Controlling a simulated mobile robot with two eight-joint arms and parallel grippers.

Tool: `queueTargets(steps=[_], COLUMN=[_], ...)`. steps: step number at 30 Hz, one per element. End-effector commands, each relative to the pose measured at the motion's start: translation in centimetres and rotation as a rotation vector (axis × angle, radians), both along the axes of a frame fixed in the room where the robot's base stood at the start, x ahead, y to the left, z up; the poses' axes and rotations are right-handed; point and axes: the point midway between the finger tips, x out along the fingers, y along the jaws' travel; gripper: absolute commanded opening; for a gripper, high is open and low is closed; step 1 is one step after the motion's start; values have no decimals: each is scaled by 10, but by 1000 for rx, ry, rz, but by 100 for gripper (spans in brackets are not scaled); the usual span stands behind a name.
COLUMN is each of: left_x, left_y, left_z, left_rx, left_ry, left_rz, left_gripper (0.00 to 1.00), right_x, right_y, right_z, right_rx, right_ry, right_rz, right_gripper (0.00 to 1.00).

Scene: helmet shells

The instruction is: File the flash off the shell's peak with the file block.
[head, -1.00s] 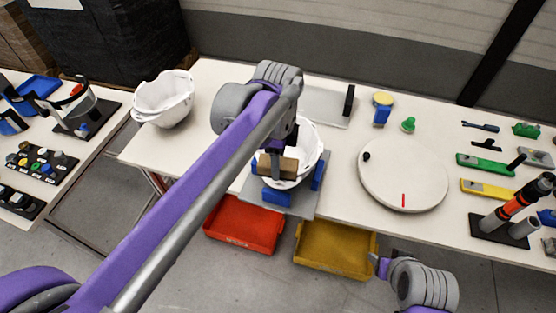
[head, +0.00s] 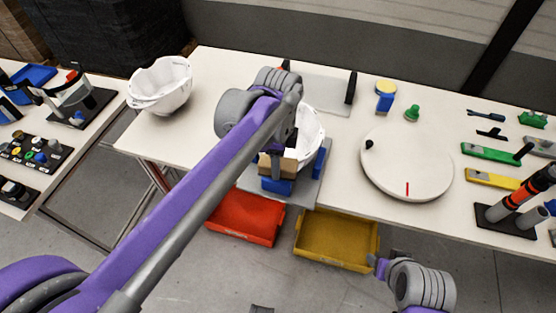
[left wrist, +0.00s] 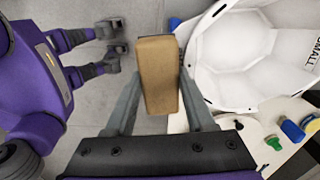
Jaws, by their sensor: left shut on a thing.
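The white helmet shell (head: 312,125) sits open side up in a fixture with blue pads (head: 277,186) at the table's front edge. My left arm hides much of it in the head view. My left gripper (head: 275,152) is shut on the tan file block (head: 281,165), at the shell's front rim. In the left wrist view the block (left wrist: 158,72) is between the two fingers, and the shell (left wrist: 255,60) lies to its right. I cannot tell whether the block touches the rim. The flash is not distinguishable. My right gripper (head: 377,264) shows small at the lower right, its jaws unclear.
Stacked white shells (head: 160,85) stand at the table's left. A round white turntable (head: 407,165) is right of the fixture. Red (head: 243,220) and yellow (head: 336,240) bins are below the front edge. Tools and a dark stand (head: 505,220) occupy the right end.

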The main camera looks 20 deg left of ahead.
Motion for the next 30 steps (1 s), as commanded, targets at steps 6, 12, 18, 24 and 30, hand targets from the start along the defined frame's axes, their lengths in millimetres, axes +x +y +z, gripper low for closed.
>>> queueTargets(steps=[6,12,18,24,30], left_x=[0,0,0,0,0], left_y=[0,0,0,0,0], left_z=[0,-1,-6,-10,-14], left_rx=[0,0,0,0,0], left_ry=[0,0,1,1,1], left_rz=[0,0,0,0,0], left_gripper=[10,10,10,10,10], right_x=[0,0,-1,-2,-3], right_y=[0,0,0,0,0], right_z=[0,-1,-4,-7,-9], right_rx=[0,0,0,0,0], right_ry=[0,1,2,4,5], right_rz=[0,0,0,0,0], right_gripper=[57,57,57,57,57])
